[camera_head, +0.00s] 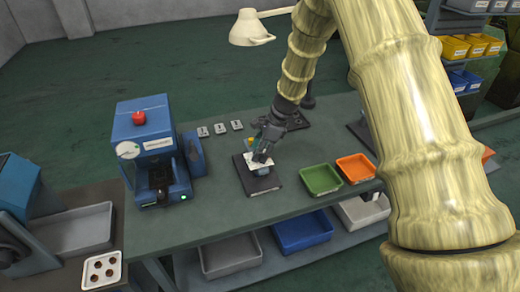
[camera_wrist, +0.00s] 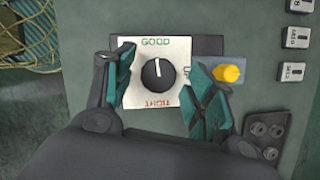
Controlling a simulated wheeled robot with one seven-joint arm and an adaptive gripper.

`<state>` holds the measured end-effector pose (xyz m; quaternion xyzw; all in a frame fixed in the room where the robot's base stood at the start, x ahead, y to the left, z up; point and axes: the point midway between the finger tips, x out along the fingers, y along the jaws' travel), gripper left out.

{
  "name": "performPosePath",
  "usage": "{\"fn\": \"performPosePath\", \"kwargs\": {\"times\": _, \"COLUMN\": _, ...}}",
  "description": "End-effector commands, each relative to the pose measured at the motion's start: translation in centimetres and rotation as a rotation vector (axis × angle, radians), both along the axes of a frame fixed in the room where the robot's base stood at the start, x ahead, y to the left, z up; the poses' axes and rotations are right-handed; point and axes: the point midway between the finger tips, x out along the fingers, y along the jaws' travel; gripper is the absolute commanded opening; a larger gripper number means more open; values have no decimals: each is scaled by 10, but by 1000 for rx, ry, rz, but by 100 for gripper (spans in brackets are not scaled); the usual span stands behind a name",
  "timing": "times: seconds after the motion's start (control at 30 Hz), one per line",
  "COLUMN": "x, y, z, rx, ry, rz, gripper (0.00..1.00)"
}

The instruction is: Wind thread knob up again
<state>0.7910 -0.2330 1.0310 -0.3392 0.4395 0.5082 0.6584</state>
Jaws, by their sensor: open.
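The thread knob (camera_wrist: 158,73) is a round black dial with a white pointer line, in the middle of a white dial plate (camera_wrist: 176,112). The plate reads GOOD at its top edge and TIGHT, upside down, at its bottom edge. The knob's pointer line aims at the GOOD edge. My gripper (camera_wrist: 161,85) is open, its teal fingers on the left and right of the knob and apart from it. In the head view my gripper (camera_head: 264,148) is over the plate and hides the knob.
A yellow button (camera_wrist: 229,73) sits close to the right finger. In the head view a blue machine with a red button (camera_head: 139,117) stands at left. A green tray (camera_head: 321,180) and an orange tray (camera_head: 356,168) lie to the right.

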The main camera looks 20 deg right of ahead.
Motion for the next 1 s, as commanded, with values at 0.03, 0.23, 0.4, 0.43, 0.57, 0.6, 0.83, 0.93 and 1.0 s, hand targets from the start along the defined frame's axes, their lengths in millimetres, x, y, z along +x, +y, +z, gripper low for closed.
{"fn": "performPosePath", "kwargs": {"times": 0.03, "x": 0, "y": 1, "z": -1, "rx": 0, "ry": 0, "rz": 0, "gripper": 55}}
{"fn": "performPosePath", "kwargs": {"times": 0.23, "x": 0, "y": 1, "z": -2, "rx": 0, "ry": 0, "rz": 0, "gripper": 55}}
{"fn": "performPosePath", "kwargs": {"times": 0.4, "x": 0, "y": 1, "z": -2, "rx": 0, "ry": 0, "rz": 1, "gripper": 39}}
{"fn": "performPosePath", "kwargs": {"times": 0.43, "x": 0, "y": 1, "z": -2, "rx": 0, "ry": 0, "rz": 1, "gripper": 33}}
{"fn": "performPosePath", "kwargs": {"times": 0.57, "x": 0, "y": 1, "z": -2, "rx": 0, "ry": 0, "rz": 1, "gripper": 11}}
{"fn": "performPosePath", "kwargs": {"times": 0.6, "x": 0, "y": 1, "z": -2, "rx": 0, "ry": 0, "rz": 1, "gripper": 11}}
{"fn": "performPosePath", "kwargs": {"times": 0.83, "x": 0, "y": 1, "z": -2, "rx": 0, "ry": -1, "rz": 3, "gripper": 11}}
{"fn": "performPosePath", "kwargs": {"times": 0.93, "x": 1, "y": 1, "z": -1, "rx": 0, "ry": -1, "rz": 5, "gripper": 11}}
{"fn": "performPosePath", "kwargs": {"times": 1.0, "x": 1, "y": 1, "z": -1, "rx": 0, "ry": -1, "rz": 7, "gripper": 11}}
